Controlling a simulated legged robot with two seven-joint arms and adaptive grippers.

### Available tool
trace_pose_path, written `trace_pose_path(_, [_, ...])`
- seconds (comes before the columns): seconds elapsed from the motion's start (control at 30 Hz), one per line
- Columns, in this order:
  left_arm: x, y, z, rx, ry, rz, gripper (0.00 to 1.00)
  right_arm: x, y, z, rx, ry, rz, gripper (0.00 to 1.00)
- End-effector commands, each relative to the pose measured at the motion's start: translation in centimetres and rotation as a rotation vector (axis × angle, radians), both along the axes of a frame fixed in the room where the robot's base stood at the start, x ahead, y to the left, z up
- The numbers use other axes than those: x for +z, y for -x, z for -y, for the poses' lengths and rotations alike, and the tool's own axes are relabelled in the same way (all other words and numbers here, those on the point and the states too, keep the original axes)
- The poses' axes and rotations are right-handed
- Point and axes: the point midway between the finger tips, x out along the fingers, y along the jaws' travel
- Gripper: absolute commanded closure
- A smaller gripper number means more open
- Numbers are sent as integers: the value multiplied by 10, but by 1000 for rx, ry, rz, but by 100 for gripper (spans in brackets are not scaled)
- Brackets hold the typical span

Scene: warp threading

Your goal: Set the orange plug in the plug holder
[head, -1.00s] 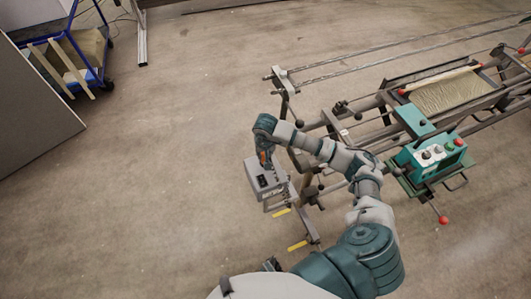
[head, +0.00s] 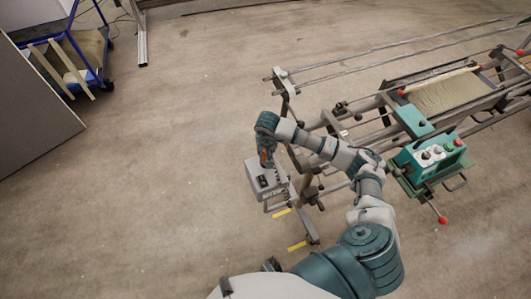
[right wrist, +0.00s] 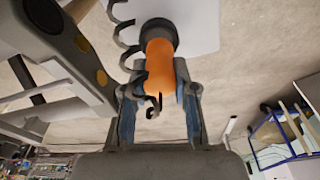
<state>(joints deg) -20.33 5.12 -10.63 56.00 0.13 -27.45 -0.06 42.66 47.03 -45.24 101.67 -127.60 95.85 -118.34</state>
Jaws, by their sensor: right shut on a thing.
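My right gripper (head: 265,158) hangs over a grey box (head: 252,181) on the near end of the machine. In the right wrist view, its two blue-padded fingers (right wrist: 160,105) are shut on the orange plug (right wrist: 160,66). The plug has a black round end pointing away from the gripper, toward a pale grey surface (right wrist: 200,30). A dark coiled cord (right wrist: 124,35) runs beside the plug. I cannot tell whether the black end touches the surface. No plug holder can be made out for certain; the arm hides part of the box. My left gripper is not in view.
The machine frame (head: 385,100) with rails extends to the upper right. A green control box (head: 430,160) with buttons and a red-tipped lever sits on it. A blue trolley (head: 75,45) and a grey panel (head: 35,115) stand at left. The floor between is clear.

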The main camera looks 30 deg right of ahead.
Motion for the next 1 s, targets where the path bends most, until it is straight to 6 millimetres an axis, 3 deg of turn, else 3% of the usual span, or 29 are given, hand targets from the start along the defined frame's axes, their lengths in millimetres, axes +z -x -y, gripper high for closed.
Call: trace_pose_path(1.0, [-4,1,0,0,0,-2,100,0,0,0,0,-1,0,100])
